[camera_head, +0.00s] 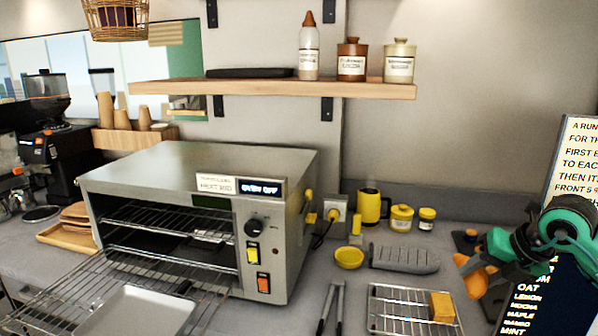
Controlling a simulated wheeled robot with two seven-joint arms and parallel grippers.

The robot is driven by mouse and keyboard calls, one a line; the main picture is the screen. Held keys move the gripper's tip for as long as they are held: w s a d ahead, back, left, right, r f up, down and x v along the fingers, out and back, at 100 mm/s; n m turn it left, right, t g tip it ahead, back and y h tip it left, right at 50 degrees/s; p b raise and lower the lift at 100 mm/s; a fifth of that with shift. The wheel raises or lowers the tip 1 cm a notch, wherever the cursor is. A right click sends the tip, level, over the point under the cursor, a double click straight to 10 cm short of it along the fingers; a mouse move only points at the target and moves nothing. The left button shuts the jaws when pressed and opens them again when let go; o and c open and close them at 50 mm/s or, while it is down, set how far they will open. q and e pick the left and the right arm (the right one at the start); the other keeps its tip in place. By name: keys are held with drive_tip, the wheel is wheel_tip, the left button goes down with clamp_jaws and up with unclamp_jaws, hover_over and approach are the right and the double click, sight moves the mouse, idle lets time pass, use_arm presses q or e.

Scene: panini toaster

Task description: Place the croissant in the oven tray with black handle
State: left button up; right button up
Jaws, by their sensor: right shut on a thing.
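The croissant (480,283) is golden-orange and shows at the right of the head view. My right gripper (487,264), teal and black, is shut on it and holds it near the wire rack with the yellow block; its exact height is unclear. The gripper hides part of the croissant. A pale metal tray (150,310) lies on the wire rack pulled out in front of the oven (200,180), at the lower left. My left gripper is out of view.
A small wire rack (388,311) carries a yellow block (442,307). Tongs (331,308), a yellow bowl (349,258) and a grey ridged item (404,259) lie between the oven and my right gripper. A menu board (580,150) stands at the right.

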sight(467, 284)
drive_tip(key=shift+s+f+n, duration=0.2)
drive_tip(key=shift+s+n, duration=0.1)
drive_tip(key=shift+w+a+f+n+g+y, duration=0.25)
drive_tip(key=shift+w+a+f+n, duration=0.15)
drive_tip(key=shift+a+f, duration=0.15)
drive_tip(key=shift+w+a+f+n+g+y, duration=0.25)
drive_tip(key=shift+a+f+n, duration=0.2)
drive_tip(key=shift+a, duration=0.1)
drive_tip(key=shift+s+a+f+n, duration=0.15)
drive_tip(key=shift+s+f+n, duration=0.05)
drive_tip(key=shift+n, duration=0.05)
drive_tip(key=s+a+f+m+g+h, duration=0.2)
drive_tip(key=s+a+f+m+h, duration=0.1)
drive_tip(key=m, duration=0.8)
drive_tip(key=s+a+f+m+g+h, duration=0.3)
drive_tip(key=s+a+f+m, duration=0.2)
drive_tip(key=f+m, duration=0.3)
drive_tip(key=s+a+f+m+g+h, duration=0.3)
drive_tip(key=s+a+f+m, duration=0.1)
drive_tip(key=m, duration=1.1)
drive_tip(key=shift+a+f, duration=0.25)
drive_tip(key=shift+f, duration=0.6)
drive_tip(key=shift+w, duration=0.1)
